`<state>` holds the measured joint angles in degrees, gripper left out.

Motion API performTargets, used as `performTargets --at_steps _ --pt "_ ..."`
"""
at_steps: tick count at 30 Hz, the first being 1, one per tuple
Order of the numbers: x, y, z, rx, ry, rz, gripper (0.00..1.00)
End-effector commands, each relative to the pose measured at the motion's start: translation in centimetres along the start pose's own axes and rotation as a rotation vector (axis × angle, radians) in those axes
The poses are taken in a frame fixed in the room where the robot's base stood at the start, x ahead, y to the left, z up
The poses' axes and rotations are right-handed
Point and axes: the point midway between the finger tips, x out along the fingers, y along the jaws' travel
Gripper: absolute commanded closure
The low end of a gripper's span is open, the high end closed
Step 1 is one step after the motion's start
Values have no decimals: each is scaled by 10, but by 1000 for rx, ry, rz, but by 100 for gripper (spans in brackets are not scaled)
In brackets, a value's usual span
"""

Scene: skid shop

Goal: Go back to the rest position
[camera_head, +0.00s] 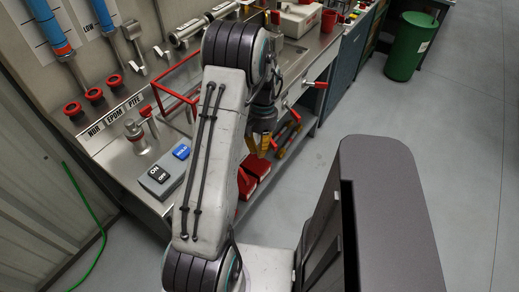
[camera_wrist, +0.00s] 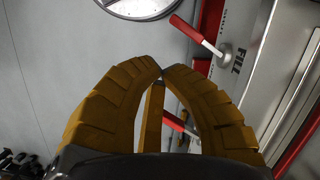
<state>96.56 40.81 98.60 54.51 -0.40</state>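My gripper (camera_head: 260,144) hangs below my arm in the head view, beside the front edge of the steel bench (camera_head: 100,142). In the wrist view my gripper (camera_wrist: 162,72) shows its two ochre fingers with their tips together. Nothing is seen between the tips. The fingers appear clear of the bench and its fittings. My arm hides part of the bench top in the head view.
A switch box (camera_head: 160,175) with ON and OFF buttons sits at the near bench corner. A red-handled lever marked FILL (camera_wrist: 200,36) is close by in the wrist view. Red boxes (camera_head: 255,168) lie under the bench. A green bin (camera_head: 411,46) stands far right; the floor (camera_head: 465,150) there is clear.

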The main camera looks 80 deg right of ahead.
Motion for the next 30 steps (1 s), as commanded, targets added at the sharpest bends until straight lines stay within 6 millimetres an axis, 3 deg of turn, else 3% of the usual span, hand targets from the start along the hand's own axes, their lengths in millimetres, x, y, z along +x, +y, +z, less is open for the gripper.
performTargets --at_steps 19,26,30 --pt "1 0 -2 2 10 0 100" --pt "30 0 48 3 -114 -1 100" --pt "22 -2 84 -2 -140 1 100"
